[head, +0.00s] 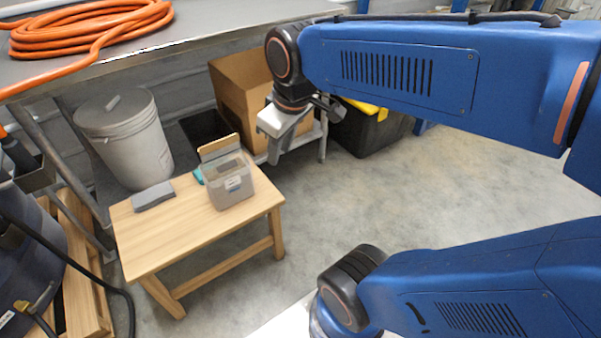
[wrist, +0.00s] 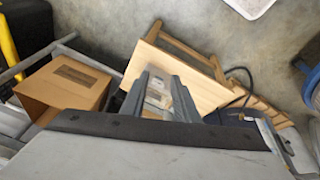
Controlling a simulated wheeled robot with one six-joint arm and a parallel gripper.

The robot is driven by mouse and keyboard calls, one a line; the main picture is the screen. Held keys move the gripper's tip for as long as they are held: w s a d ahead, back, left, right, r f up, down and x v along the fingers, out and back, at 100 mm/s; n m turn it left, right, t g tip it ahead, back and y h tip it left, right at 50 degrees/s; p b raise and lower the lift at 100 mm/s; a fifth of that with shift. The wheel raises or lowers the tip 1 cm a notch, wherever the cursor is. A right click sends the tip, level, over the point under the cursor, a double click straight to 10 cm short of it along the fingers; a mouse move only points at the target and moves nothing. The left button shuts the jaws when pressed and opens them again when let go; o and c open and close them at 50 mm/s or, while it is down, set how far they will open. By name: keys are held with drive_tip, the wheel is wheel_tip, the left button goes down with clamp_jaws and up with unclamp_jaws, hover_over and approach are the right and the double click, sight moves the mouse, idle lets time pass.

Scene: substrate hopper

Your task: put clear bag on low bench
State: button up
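The low bench (head: 190,238) is a light wooden table at the left of the head view; it also shows in the wrist view (wrist: 205,88). What looks like the clear bag (head: 230,188), see-through and boxy with a pale label, stands upright on the bench's right part. A tan panel (head: 219,147) rises at its back. My gripper (head: 272,152) is above and to the right of the bag, apart from it. In the wrist view its two grey fingers (wrist: 160,85) are spread, with the bag (wrist: 155,100) visible beyond and between them.
A grey block (head: 153,195) and a small teal item (head: 198,175) share the bench top. A white bucket (head: 125,140), an open cardboard box (head: 240,95) and a black tote (head: 365,130) stand behind. A steel table carries an orange hose (head: 90,25). Floor to the right is clear.

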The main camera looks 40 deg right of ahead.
drive_tip(key=s+f+m+t, duration=0.1)
drive_tip(key=s+f+m, duration=0.2)
drive_tip(key=s, duration=0.3)
drive_tip(key=shift+s+d+m, duration=0.35)
drive_tip(key=shift+d+m, duration=0.05)
drive_tip(key=shift+m, duration=0.2)
